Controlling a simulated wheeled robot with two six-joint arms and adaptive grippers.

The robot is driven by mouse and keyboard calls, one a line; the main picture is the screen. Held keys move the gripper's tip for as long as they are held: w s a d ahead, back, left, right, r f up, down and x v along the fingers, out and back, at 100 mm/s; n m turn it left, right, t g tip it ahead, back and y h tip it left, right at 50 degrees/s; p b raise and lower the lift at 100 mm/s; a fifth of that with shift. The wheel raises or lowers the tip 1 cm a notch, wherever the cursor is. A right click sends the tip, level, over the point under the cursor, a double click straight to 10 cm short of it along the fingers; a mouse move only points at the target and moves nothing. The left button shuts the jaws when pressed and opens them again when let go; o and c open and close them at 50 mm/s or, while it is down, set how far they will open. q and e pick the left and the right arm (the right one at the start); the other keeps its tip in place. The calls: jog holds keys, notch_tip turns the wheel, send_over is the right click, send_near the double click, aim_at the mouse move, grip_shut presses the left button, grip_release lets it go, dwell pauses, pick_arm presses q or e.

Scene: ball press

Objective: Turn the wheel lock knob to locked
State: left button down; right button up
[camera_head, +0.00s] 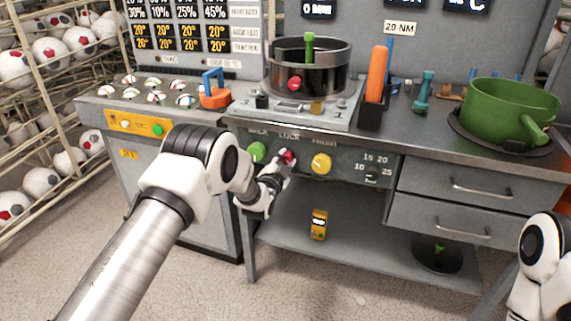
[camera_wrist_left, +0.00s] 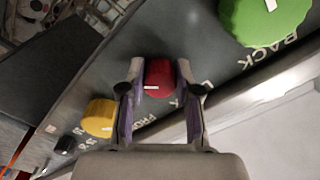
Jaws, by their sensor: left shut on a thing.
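The red knob (camera_head: 289,156) sits on the front panel under the LOCK label, between a green knob (camera_head: 257,152) and a yellow knob (camera_head: 321,164). My left gripper (camera_head: 281,170) is at the red knob from the front. In the left wrist view, the red knob (camera_wrist_left: 160,76) sits between the fingertips of the left gripper (camera_wrist_left: 165,92), which is shut on it. A short white mark shows on the knob's near face, toward its lower left in that view. My right gripper is outside the frames; only part of the right arm shows.
A dial with numbers (camera_head: 371,174) is further right on the panel. The worktop above carries a metal press pot (camera_head: 309,72) and a green pot (camera_head: 508,112). Drawers (camera_head: 470,190) are at the right.

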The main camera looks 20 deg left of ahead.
pick_arm(q)
jog(key=m+b, duration=0.1)
jog(key=m, duration=0.3)
jog(key=shift+m, duration=0.3)
jog(key=m+b, duration=0.1)
jog(key=m, duration=0.3)
jog(key=shift+r, duration=0.15)
jog(key=shift+m, duration=0.3)
jog(key=c, duration=0.8)
grip_release()
jog(key=s, duration=1.2)
jog(key=shift+a, duration=0.2)
